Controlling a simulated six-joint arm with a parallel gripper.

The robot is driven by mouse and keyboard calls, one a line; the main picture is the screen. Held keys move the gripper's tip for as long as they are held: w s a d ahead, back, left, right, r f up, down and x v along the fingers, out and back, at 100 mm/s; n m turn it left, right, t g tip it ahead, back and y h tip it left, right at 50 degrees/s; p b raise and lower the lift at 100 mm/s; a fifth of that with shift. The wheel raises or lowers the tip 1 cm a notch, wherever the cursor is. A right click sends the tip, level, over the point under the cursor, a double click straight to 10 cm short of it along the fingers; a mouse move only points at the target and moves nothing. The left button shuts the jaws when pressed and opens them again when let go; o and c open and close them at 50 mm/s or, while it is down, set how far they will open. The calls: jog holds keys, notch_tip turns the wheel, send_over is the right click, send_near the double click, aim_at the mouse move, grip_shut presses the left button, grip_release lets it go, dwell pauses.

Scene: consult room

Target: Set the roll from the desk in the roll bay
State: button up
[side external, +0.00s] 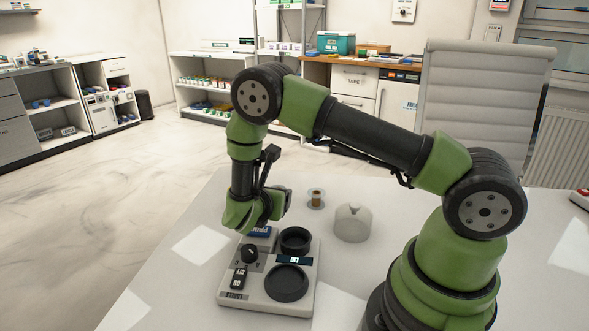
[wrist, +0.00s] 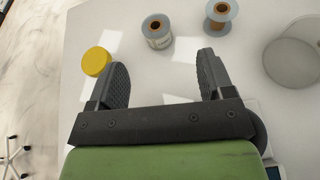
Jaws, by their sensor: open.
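Two rolls lie on the desk in the wrist view: a clear-flanged one with a brown core and a printed label (wrist: 158,31), and a spool with a brown core (wrist: 220,15). I cannot tell which one the task means. In the side view one spool (side external: 316,199) shows; the other is hidden behind my arm. My gripper (wrist: 162,68) is open and empty, with the labelled roll beyond its fingertips. A light tray (side external: 233,297) has a dark ring-shaped bay (side external: 295,240) and a larger round bay (side external: 287,283). No roll bay label is readable.
A pale knobbed lid (side external: 352,222) stands right of the tray; a round greyish thing (wrist: 293,54) is at the right of the wrist view. A yellow disc (wrist: 97,61) is by my left finger. The tray has a black knob (side external: 249,253) and an OFF switch (side external: 238,278).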

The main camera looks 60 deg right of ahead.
jog(key=s+r+m+g+y, duration=0.2)
jog(key=s+r+m, duration=0.2)
jog(key=r+m, duration=0.25)
jog(key=s+r+m+g+y, duration=0.2)
jog(key=s+r+m+g, duration=0.1)
jog(key=s+r+m, duration=0.4)
jog(key=s+a+r+m+t+y, duration=0.7)
jog(key=s+a+r+m+y, duration=0.2)
jog(key=a+r+m+y, duration=0.1)
jog(key=shift+s+a+r+m, duration=0.2)
jog(key=shift+a+m, duration=0.55)
jog(key=shift+a, duration=0.3)
jog(key=shift+o, duration=0.4)
jog(key=shift+s+a+r+m+t+y, duration=0.2)
jog(key=shift+a+m+t+y, duration=0.1)
jog(key=shift+d, duration=0.1)
